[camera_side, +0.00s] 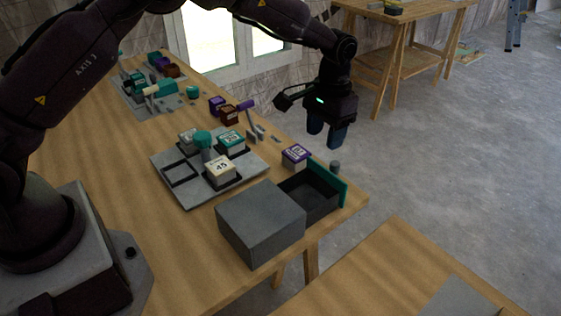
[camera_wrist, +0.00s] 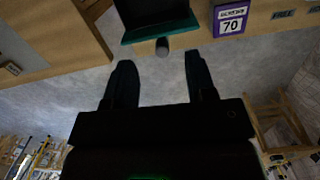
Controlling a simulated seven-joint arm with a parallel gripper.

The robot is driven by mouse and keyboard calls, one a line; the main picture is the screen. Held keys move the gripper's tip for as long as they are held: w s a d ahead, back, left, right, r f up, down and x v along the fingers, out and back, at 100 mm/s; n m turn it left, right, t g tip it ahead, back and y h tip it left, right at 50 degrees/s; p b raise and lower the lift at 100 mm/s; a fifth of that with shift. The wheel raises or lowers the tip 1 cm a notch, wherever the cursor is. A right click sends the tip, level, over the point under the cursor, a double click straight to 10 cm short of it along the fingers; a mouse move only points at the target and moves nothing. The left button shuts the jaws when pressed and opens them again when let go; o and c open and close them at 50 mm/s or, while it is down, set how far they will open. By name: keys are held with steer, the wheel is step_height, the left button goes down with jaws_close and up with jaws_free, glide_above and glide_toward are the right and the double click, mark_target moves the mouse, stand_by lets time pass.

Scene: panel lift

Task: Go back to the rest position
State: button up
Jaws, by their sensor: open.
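My gripper (camera_side: 326,137) hangs in the air past the far right edge of the wooden table (camera_side: 110,160). Its two fingers point down, apart, with nothing between them. It also shows from behind in the wrist view (camera_wrist: 155,75), with floor visible between the fingers. A grey box (camera_side: 260,222) stands at the table's front right corner. Its drawer with a teal front (camera_side: 328,184) is pulled out, and the dark inside looks empty. The drawer's grey knob (camera_side: 335,165) lies below and near my gripper, apart from it.
A purple-and-white block (camera_side: 295,155) marked 70 in the wrist view (camera_wrist: 230,22) stands behind the drawer. A grey tray (camera_side: 190,200) holds several labelled blocks and a teal-knobbed piece (camera_side: 203,139). A purple-tipped lever (camera_side: 247,108) stands behind. A second table (camera_side: 410,265) is at front right.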

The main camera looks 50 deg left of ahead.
steer(key=s+a+r+t, duration=0.2)
steer(key=s+r, duration=0.4)
steer(key=s, duration=0.4)
steer(key=s+a+r+t, duration=0.2)
steer(key=s+a+r, duration=0.1)
steer(key=s+r, duration=0.4)
steer(key=s+a+r+t, duration=0.2)
steer(key=s+r, duration=0.4)
steer(key=s, duration=0.8)
steer(key=shift+a+r+n, duration=0.25)
steer(key=shift+a+n, duration=0.05)
steer(key=shift+a, duration=0.15)
